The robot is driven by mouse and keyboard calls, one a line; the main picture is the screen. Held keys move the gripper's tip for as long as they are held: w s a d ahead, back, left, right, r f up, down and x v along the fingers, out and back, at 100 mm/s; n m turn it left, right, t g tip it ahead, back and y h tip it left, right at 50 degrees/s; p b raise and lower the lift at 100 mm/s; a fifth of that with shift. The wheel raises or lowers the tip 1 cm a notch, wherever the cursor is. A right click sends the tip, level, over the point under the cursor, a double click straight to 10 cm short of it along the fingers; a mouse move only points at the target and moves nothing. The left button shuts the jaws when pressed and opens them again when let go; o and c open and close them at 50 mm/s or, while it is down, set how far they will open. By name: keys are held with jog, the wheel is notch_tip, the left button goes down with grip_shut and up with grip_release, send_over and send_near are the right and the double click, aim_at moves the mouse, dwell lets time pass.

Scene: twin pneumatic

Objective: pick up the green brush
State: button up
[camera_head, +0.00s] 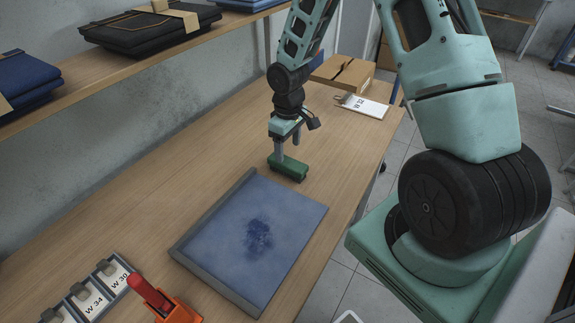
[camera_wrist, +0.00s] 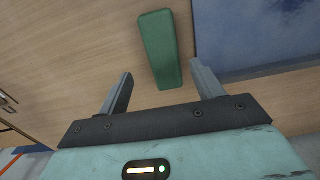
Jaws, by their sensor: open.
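The green brush (camera_head: 288,167) is a small green block lying on the wooden table, just beyond the far edge of the blue mat. In the wrist view the green brush (camera_wrist: 160,48) lies ahead of the jaws, with its near end close to the gap between the fingertips. My gripper (camera_head: 287,152) is open over the brush in the head view, and its fingers overlap the brush there. I cannot tell the exact height of the fingertips above the brush.
The blue mat (camera_head: 290,205) with a grey edge bears a dark patch. A cardboard box (camera_head: 343,73) and a white tag (camera_head: 362,106) lie behind. A red-handled orange tool (camera_head: 165,300) and labelled holders (camera_head: 92,298) are at front left. A shelf (camera_head: 130,65) runs above the table.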

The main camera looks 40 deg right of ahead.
aim_at(288, 161)
jog(key=f, duration=0.1)
jog(key=f+p, duration=0.1)
jog(key=f, duration=0.3)
jog(key=shift+s+a+f, duration=0.1)
jog(key=shift+s+a, duration=0.1)
jog(key=shift+a, duration=0.1)
jog(key=shift+f, duration=0.55)
jog(key=c, duration=1.1)
